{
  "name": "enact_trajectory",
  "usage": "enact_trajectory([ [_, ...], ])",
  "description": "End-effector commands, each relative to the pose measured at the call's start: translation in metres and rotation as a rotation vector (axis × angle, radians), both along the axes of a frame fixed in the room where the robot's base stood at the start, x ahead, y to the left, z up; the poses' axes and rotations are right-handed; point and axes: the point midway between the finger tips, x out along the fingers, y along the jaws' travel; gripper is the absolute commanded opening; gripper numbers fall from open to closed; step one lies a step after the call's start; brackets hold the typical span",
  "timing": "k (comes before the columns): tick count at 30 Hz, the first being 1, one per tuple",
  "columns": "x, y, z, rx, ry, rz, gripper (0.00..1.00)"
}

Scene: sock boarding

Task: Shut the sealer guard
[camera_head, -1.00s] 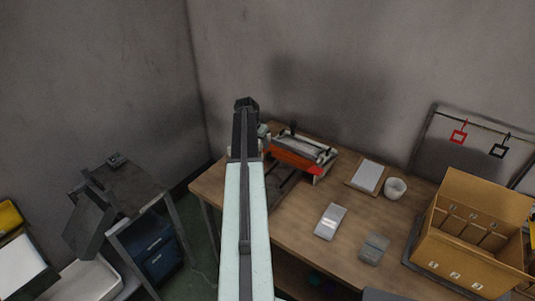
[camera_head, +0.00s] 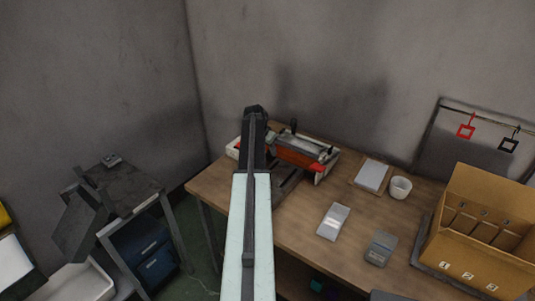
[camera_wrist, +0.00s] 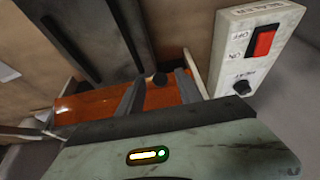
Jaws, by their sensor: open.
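The sealer (camera_head: 322,155) stands at the back of the wooden table, with an orange guard panel (camera_head: 296,158) along its front. The wrist view shows the orange guard (camera_wrist: 85,105) close up, just beyond my fingers. My gripper (camera_wrist: 160,82) is open, its two dark fingers apart over the orange panel. A white control box (camera_wrist: 262,45) with a red switch stands right of the fingers. My arm hides the sealer's left part in the head view, and the guard's angle is unclear.
A large cardboard box (camera_head: 487,258) is at the far right. A grey stand (camera_head: 122,185) is at the left. Walls close off the back.

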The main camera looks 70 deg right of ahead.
Motion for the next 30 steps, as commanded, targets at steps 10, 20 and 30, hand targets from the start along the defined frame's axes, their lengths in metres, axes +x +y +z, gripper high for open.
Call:
enact_trajectory([
  [10,0.002,0.003,0.001,-0.001,0.0,0.002,0.0],
  [20,0.002,0.003,-0.01,-0.089,0.024,0.004,0.0],
  [30,0.001,-0.001,-0.024,-0.311,0.082,0.003,0.0],
])
